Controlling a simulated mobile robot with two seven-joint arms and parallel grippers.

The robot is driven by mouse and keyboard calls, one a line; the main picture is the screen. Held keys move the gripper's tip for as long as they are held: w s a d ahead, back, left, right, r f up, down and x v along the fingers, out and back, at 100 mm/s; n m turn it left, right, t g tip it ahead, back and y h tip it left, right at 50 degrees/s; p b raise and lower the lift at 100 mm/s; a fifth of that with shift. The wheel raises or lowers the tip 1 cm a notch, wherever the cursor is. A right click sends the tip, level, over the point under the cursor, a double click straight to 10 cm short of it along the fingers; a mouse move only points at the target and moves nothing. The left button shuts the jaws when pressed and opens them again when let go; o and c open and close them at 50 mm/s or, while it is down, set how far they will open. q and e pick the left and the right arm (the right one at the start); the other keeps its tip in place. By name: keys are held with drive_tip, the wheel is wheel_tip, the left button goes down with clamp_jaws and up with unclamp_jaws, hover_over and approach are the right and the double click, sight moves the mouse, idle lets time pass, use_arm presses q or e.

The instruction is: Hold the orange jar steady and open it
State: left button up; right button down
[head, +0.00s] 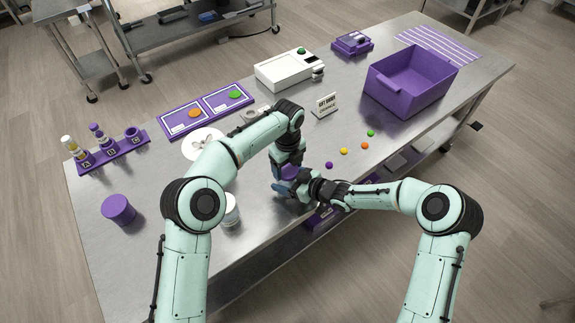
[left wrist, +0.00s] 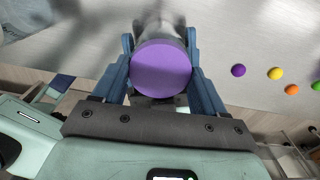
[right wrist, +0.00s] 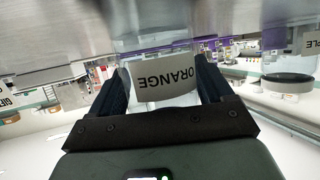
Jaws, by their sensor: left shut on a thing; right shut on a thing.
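The orange jar is between my two grippers near the table's front edge. In the right wrist view its clear body (right wrist: 168,70) carries a white label reading ORANGE (right wrist: 162,80). My right gripper (right wrist: 164,72) is shut on the jar's body from the side. My left gripper (left wrist: 160,50) is shut on the jar's round purple lid (left wrist: 161,68), with one blue finger on each side. In the head view the lid (head: 290,172) shows between my left fingers, close to my right gripper (head: 320,192). The seam between lid and body is hidden, so I cannot tell whether they are apart.
A purple cylinder (head: 118,209) and a white-topped jar (head: 231,213) stand at the left front. Several gummies (head: 343,151) lie right of my grippers. A purple bin (head: 408,88), a sign (head: 326,104), a white machine (head: 289,71) and a rack (head: 108,154) stand further off.

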use_arm(q)
drive_tip(key=n, duration=0.5)
drive_tip(key=shift+r+n, duration=0.1)
drive_tip(key=shift+n, duration=0.3)
drive_tip(key=n, duration=0.3)
drive_tip(key=shift+n, duration=0.4)
drive_tip(key=o, duration=1.2)
drive_tip(key=shift+c, duration=0.2)
